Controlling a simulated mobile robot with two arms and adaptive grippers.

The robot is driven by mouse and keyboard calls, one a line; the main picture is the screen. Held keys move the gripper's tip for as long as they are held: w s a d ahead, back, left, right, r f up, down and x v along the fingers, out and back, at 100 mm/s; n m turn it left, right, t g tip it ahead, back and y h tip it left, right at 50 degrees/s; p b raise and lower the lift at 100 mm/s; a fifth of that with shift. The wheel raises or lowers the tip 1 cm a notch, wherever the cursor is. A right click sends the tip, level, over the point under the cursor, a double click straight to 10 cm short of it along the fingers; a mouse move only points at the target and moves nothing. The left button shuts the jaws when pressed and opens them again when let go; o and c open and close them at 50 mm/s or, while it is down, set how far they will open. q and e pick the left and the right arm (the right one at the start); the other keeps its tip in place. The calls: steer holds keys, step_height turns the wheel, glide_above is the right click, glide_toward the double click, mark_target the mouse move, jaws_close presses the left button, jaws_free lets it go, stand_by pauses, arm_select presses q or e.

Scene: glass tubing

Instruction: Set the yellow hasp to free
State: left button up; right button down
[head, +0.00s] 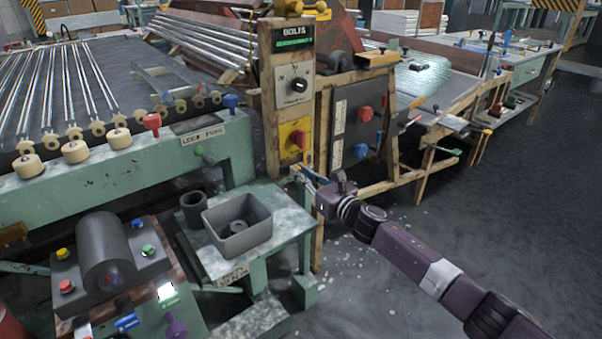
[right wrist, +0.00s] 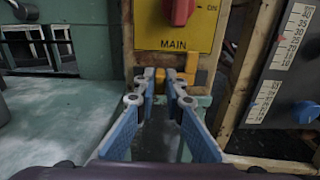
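The yellow hasp (right wrist: 190,68) is a small orange-yellow piece just under the yellow MAIN panel (right wrist: 178,28) on the wooden post, in the right wrist view. In the head view I cannot make it out near my gripper. My right gripper (right wrist: 164,76) has its two blue fingers apart, with the tips in front of the hasp and partly hiding it. I cannot tell whether they touch it. In the head view the right gripper (head: 304,174) is at the post, below the yellow panel (head: 294,142) with its red knob. My left gripper is not in view.
A control box (head: 358,122) with red and blue knobs and scales stands right of the post. A green table (head: 275,238) with a grey bin (head: 238,240) stands to the left. A roller bench (head: 120,160) lies beyond it. Open floor is at the right.

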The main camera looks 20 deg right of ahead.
mark_target(283, 169)
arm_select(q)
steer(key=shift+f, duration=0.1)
arm_select(e)
steer(key=shift+s+a+p, duration=0.15)
steer(key=shift+s+a, duration=0.05)
steer(key=shift+a, duration=0.35)
steer(key=shift+s+a+p, duration=0.15)
steer(key=shift+s+a, duration=0.05)
steer(key=shift+a, duration=0.35)
steer(key=shift+s+a+f, duration=0.1)
steer(key=shift+a, duration=0.2)
steer(key=c, duration=2)
jaws_free()
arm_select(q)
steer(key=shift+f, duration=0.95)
arm_select(e)
steer(key=shift+s+d, duration=0.25)
steer(key=shift+s, duration=0.25)
steer(key=v, duration=1.1)
steer(key=shift+a, duration=0.1)
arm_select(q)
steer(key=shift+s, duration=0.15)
